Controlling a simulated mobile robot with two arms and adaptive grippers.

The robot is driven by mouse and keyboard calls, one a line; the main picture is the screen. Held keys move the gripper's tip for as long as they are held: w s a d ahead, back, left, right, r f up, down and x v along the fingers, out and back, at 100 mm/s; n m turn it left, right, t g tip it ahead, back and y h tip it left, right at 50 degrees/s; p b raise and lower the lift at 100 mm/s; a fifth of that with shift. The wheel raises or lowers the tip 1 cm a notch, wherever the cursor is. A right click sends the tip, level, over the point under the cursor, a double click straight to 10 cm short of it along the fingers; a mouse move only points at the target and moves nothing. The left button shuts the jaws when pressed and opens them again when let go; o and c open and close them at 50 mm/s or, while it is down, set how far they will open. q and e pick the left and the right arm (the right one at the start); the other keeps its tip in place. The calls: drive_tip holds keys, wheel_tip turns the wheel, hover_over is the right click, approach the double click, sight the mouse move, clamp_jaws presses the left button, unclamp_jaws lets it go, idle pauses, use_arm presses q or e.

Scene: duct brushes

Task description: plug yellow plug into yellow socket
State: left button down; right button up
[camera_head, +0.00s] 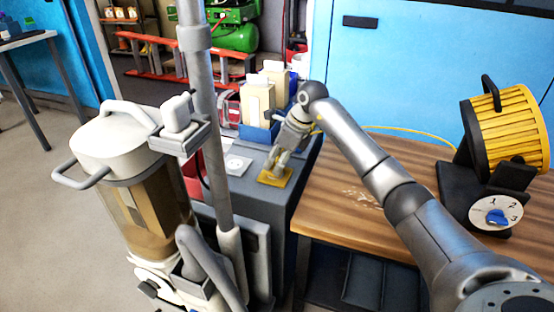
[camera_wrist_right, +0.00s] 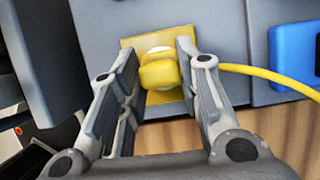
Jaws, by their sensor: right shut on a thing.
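The yellow plug (camera_wrist_right: 160,72) sits between the fingers of my right gripper (camera_wrist_right: 158,75), which is shut on it. It is right over the yellow socket plate (camera_wrist_right: 128,45), whose white face (camera_wrist_right: 160,50) shows a little behind the plug. I cannot tell how deep the plug sits in the socket. In the head view my right gripper (camera_head: 281,160) points down at the yellow socket plate (camera_head: 276,177) on the grey cabinet; the plug is hidden there by the fingers. The left gripper is not in view.
A yellow cord (camera_wrist_right: 270,76) runs right from the plug. A white socket (camera_head: 236,165) is left of the yellow one on the grey cabinet (camera_head: 240,190). A wooden table (camera_head: 330,200) with a yellow cable reel (camera_head: 510,125) stands right. A vacuum-like machine (camera_head: 130,170) stands left.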

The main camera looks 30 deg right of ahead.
drive_tip(key=o, duration=1)
drive_tip(key=shift+o, duration=0.2)
drive_tip(key=v, duration=1.2)
